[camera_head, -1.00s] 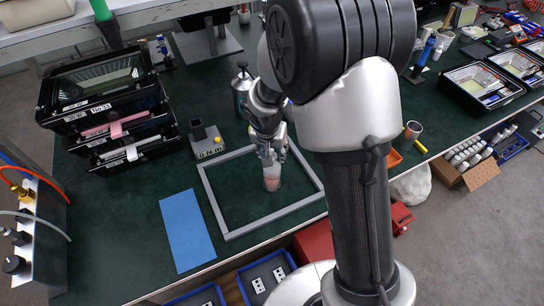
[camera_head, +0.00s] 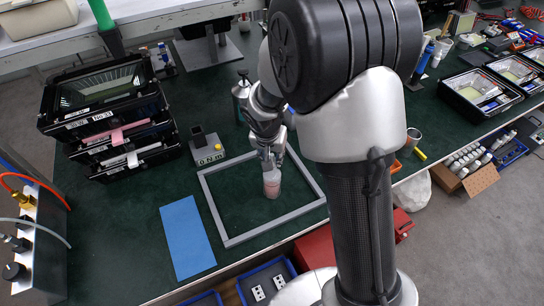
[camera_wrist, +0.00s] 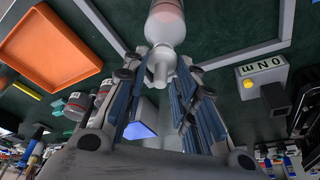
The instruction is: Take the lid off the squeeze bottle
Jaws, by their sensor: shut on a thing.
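The squeeze bottle (camera_head: 271,188), pale with a pinkish lower part, stands inside the grey square frame on the green bench. In the wrist view the bottle (camera_wrist: 166,22) comes in from the top edge, its base out of view. Its white lid (camera_wrist: 160,56) with a narrow nozzle lies between my fingertips, and no gap between lid and bottle can be made out. My gripper (camera_head: 270,161) is over the bottle's top and shut on the lid. In the wrist view the gripper (camera_wrist: 157,70) has one finger on each side of the nozzle.
The grey frame (camera_head: 233,239) surrounds the bottle. A blue mat (camera_head: 187,234) lies to its left, a grey box with a display (camera_head: 208,154) behind left. Stacked black trays (camera_head: 108,150) stand at far left. A dark bottle (camera_head: 242,92) stands behind my gripper. An orange tray (camera_wrist: 50,45) shows in the wrist view.

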